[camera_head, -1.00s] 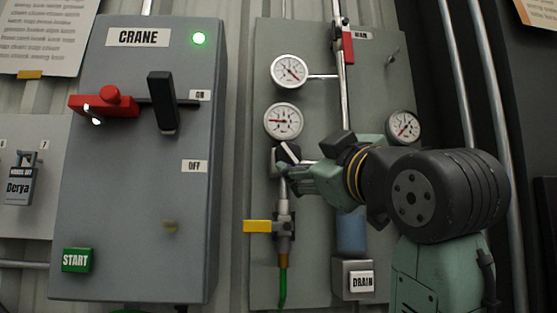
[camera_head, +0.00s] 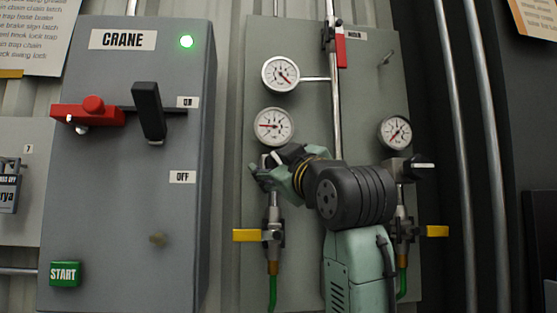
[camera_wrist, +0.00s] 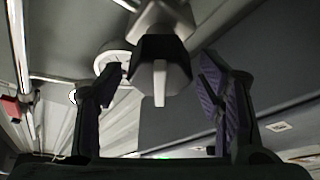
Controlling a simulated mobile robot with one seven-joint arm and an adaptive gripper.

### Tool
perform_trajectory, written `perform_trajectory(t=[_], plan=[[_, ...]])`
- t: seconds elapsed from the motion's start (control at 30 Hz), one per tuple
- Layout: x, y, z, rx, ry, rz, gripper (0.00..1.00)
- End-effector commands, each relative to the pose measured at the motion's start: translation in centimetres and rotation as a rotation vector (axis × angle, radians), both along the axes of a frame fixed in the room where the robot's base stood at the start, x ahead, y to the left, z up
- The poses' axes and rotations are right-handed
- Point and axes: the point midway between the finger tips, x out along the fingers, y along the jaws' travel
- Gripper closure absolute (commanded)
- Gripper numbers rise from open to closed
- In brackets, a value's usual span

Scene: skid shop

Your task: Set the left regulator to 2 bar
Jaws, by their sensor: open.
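The left regulator's black knob shows in the wrist view (camera_wrist: 158,62), with a white pointer bar on its face. In the head view my gripper mostly hides this knob. The left regulator's gauge (camera_head: 273,126) is round and white, with its red needle pointing left; its numbers are too small to read. My gripper (camera_head: 262,172) is at the knob in the head view. In the wrist view its two fingers are apart, one on each side of the knob, with visible gaps; whether the tips reach past its face I cannot tell.
The right regulator (camera_head: 408,168) and its gauge (camera_head: 395,132) are right of my arm. Yellow-handled valves (camera_head: 247,235) sit below. An upper gauge (camera_head: 281,74) and red-handled valve (camera_head: 340,48) are above. The crane box (camera_head: 125,200) with its black lever (camera_head: 149,112) stands at the left.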

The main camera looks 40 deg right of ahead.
Motion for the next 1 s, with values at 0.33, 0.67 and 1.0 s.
perform_trajectory(t=[0.33,0.67,1.0], plan=[[-0.03,0.03,-0.01,0.0,0.0,0.0,0.55],[-0.05,0.03,0.0,0.0,0.0,0.0,0.77],[-0.04,0.06,-0.03,0.011,-0.008,0.0,0.85]])
